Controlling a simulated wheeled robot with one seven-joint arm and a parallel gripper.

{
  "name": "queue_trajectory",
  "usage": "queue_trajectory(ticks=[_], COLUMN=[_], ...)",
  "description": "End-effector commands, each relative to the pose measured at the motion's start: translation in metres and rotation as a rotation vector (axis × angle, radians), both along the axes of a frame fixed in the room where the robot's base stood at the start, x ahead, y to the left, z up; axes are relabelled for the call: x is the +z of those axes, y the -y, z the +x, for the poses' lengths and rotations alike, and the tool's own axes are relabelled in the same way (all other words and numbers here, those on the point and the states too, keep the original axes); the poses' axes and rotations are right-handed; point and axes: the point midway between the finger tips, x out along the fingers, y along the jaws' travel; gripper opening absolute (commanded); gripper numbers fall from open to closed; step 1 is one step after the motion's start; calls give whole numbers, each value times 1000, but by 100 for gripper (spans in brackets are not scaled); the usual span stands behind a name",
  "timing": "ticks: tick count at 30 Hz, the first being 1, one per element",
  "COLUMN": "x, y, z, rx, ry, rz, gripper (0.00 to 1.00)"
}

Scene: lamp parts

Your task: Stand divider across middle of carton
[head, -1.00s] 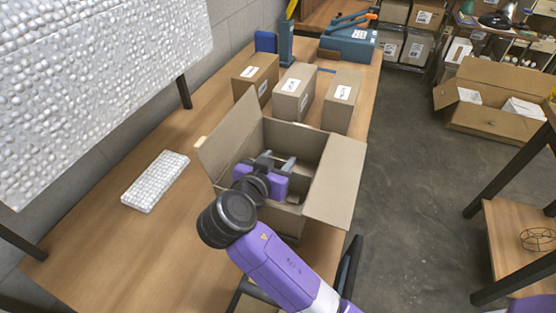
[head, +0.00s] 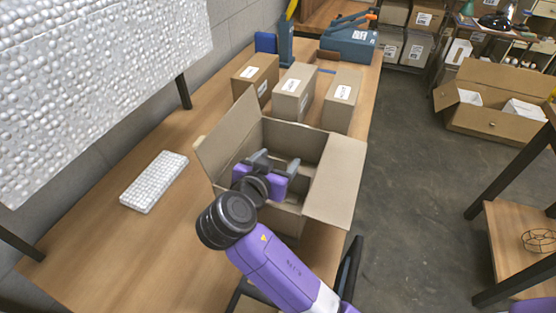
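The open carton (head: 335,178) stands on the near right part of the table, its flaps spread outward. My gripper (head: 276,163) is over and partly inside the carton, near its middle. Its two grey fingers are apart, and I see nothing held between them. My purple gripper body and wrist hide much of the carton's inside and its near left wall. I cannot clearly make out the divider; brown cardboard surfaces inside the carton blend together, so I cannot tell it from the walls.
Closed boxes (head: 255,78), (head: 293,92) and (head: 341,100) stand behind the carton. A blue tool case (head: 348,45) is farther back. Bare table lies between the pad and the carton.

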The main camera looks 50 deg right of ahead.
Motion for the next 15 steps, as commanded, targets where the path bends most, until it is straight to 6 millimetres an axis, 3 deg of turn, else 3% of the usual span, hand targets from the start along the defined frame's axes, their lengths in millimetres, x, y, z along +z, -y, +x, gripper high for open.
queue_trajectory(ticks=[1,8,13,15], x=[-19,-18,-3,-3], y=[0,0,0,-11], z=[-4,-4,-4,-7], rx=[-1,-2,-2,2], ry=[-37,-37,-37,-34], rz=[8,8,8,6], gripper=[66,66,66,66])
